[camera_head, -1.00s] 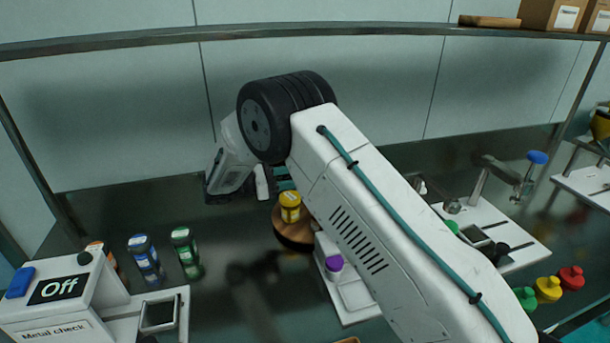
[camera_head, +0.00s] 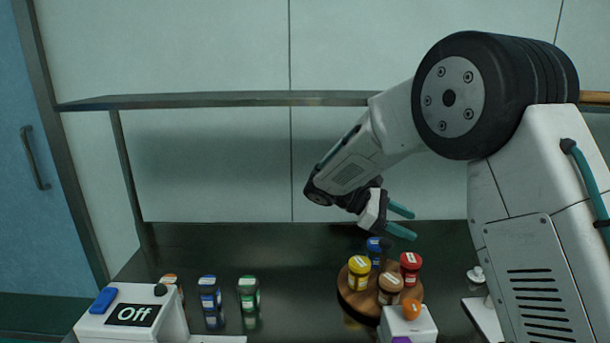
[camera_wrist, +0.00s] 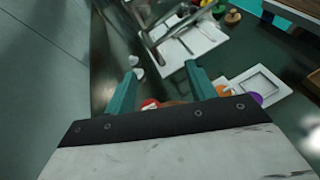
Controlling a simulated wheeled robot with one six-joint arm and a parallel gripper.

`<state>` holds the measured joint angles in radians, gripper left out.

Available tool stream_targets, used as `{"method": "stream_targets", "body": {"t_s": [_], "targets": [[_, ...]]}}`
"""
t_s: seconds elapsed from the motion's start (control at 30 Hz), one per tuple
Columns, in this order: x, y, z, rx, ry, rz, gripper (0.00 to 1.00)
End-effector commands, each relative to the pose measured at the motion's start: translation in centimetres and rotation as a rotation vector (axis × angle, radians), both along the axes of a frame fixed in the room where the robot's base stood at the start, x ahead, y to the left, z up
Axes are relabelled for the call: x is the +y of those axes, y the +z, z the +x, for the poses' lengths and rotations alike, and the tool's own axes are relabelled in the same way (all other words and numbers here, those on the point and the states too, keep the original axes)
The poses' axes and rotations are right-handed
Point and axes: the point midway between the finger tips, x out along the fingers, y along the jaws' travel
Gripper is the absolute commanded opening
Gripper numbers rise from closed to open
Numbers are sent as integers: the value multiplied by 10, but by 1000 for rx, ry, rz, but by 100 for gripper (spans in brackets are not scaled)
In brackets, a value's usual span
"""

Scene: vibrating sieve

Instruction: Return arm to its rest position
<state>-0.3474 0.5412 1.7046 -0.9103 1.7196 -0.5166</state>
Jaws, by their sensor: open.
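My gripper (camera_head: 401,220) is at the end of my arm in the head view, above the back of the dark table. Its two teal fingers are apart and nothing is between them. Just below it a round wooden stand (camera_head: 350,300) holds several jars, among them a yellow-lidded one (camera_head: 359,272), a red-lidded one (camera_head: 410,268) and a blue-lidded one (camera_head: 375,250). In the wrist view the teal fingers of my gripper (camera_wrist: 160,90) are spread, with a red lid (camera_wrist: 150,103) partly hidden behind the gripper body.
A shelf (camera_head: 230,99) runs along the back wall. The table between the jars and the stand is clear.

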Motion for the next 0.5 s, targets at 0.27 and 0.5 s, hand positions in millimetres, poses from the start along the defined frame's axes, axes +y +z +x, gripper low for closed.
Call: {"method": "stream_targets", "body": {"t_s": [0.27,0.5], "targets": [[-44,57,-100,-239,-224,264,55],[-58,77,-190,-457,-434,476,55]]}}
